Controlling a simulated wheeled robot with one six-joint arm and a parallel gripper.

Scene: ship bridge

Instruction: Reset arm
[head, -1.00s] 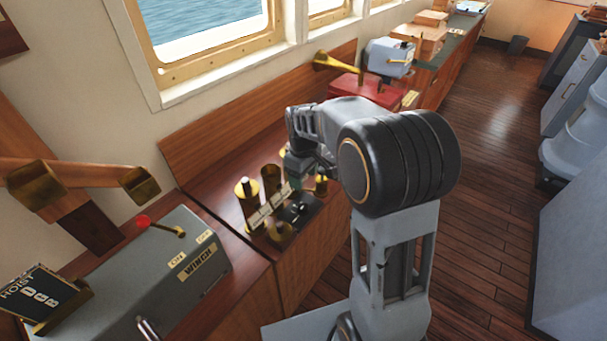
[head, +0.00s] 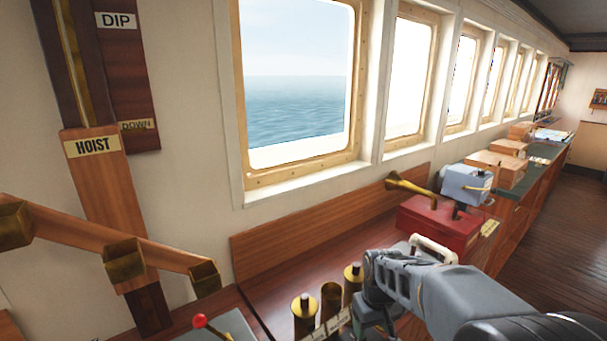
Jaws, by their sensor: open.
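My arm reaches in from the lower right of the head view, over the wooden counter (head: 285,275). My gripper (head: 368,322) points down at its end, at the bottom edge of the picture, beside the brass cylinders. Its jaws are open, but its fingertips are largely hidden or cut off. I cannot tell whether it touches anything. Brass cylinders stand to its left: one with a light knob (head: 305,312), an open one (head: 332,300) and another with a knob (head: 353,280).
A red box (head: 428,222), a brass horn (head: 408,187) and a grey box (head: 466,184) stand farther along the counter. A wooden HOIST post (head: 105,185) and a brass-ended beam (head: 110,243) stand at left. A red-knobbed lever (head: 199,321) is below. Floor lies at right.

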